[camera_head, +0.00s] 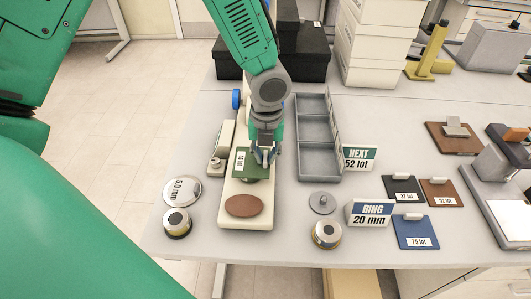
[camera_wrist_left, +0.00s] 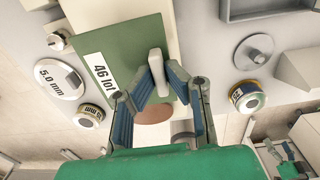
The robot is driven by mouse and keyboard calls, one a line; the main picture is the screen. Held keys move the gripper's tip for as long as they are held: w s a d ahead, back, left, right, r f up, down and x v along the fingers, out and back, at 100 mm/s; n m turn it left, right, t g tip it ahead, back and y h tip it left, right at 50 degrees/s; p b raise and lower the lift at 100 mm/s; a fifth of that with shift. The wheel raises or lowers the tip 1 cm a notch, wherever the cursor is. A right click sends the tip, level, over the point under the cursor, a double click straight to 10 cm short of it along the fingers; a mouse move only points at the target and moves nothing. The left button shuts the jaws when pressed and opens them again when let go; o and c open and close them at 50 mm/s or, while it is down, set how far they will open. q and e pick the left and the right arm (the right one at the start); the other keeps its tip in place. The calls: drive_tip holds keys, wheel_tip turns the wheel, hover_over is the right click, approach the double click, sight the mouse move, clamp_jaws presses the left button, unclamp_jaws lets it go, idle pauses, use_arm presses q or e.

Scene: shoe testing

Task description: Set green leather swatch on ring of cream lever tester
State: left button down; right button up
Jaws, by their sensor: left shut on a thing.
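The green leather swatch (camera_head: 249,165) has a white "46 lot" label and a pale grip tab. My left gripper (camera_head: 264,155) is shut on that tab, which also shows between the fingers in the left wrist view (camera_wrist_left: 157,70). The swatch is over the middle of the cream lever tester (camera_head: 234,217). It hides most of what lies beneath it, and a small dark round part shows at its front edge. I cannot tell whether the swatch touches the ring. A brown oval pad (camera_head: 245,205) lies on the tester's front end. My right gripper is not in view.
A "5.0 mm" disc (camera_head: 183,190) and a round weight (camera_head: 177,221) stand left of the tester. A grey tray (camera_head: 318,170), a grey knobbed disc (camera_head: 322,202) and another round weight (camera_head: 326,233) are right. Signs and several labelled swatches lie farther right.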

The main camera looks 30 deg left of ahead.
use_arm(q)
drive_tip(key=shift+d+f, duration=0.3)
drive_tip(key=shift+f, duration=0.1)
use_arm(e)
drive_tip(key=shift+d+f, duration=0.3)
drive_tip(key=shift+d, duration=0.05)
use_arm(q)
drive_tip(key=c, duration=1.5)
unclamp_jaws()
drive_tip(key=shift+c, duration=0.2)
drive_tip(key=shift+a, duration=0.15)
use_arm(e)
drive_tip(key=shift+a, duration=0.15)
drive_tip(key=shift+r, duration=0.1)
use_arm(q)
drive_tip(key=shift+a+r, duration=0.1)
drive_tip(key=shift+r, duration=0.35)
wheel_tip(320, 180, up, 11)
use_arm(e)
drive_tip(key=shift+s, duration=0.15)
